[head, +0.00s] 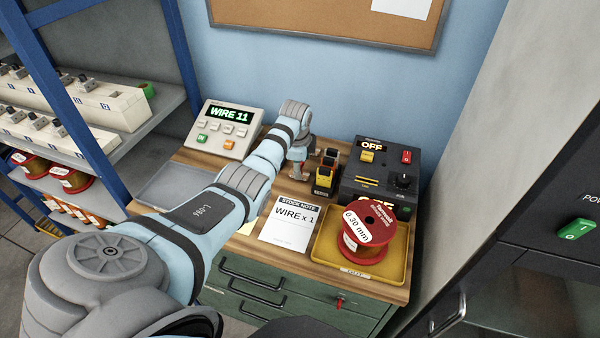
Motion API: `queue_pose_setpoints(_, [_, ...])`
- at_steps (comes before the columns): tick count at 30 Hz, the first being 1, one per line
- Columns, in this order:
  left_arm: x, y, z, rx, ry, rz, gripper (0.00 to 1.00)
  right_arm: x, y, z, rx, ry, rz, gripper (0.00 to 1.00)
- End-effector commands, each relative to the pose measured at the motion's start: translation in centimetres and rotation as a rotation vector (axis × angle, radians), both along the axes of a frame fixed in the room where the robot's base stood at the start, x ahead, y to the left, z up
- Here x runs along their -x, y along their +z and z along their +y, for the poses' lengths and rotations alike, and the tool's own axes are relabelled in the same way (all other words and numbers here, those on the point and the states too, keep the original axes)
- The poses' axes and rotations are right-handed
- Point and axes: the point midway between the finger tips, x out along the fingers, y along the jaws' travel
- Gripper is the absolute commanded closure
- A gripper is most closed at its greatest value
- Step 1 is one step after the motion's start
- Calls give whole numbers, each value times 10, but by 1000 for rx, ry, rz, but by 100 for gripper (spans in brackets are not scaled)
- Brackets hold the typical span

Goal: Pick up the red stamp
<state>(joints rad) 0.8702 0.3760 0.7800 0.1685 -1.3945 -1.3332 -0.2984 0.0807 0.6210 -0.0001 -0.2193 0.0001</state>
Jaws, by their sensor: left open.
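My left arm reaches across the bench, and my left gripper (299,172) is at its far end, pointing down at the bench top. The gripper is open. A small red and pale thing (294,174) shows at its fingertips, mostly hidden by the gripper; it may be the red stamp, but it is too small to be sure. I cannot tell whether the fingers touch it. My right gripper is not in view.
A stock note (290,226) lies in front. A WIRE 11 panel (222,131) and grey tray (165,190) are left.

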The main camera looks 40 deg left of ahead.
Motion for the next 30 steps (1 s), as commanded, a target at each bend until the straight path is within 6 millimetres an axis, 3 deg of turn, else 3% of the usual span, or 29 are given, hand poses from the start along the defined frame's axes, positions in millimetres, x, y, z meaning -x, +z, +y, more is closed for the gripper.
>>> queue_pose_setpoints(5, [0,1,0,0,0,-1,50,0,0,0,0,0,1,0])
queue_pose_setpoints(12, [0,1,0,0,0,-1,88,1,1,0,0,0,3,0])
queue_pose_setpoints(15, [0,1,0,0,0,-1,100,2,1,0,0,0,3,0])
queue_pose_setpoints(26, [0,2,0,0,0,0,100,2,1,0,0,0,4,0])
queue_pose_setpoints(30, [-1,14,0,0,0,-2,100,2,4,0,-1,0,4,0])
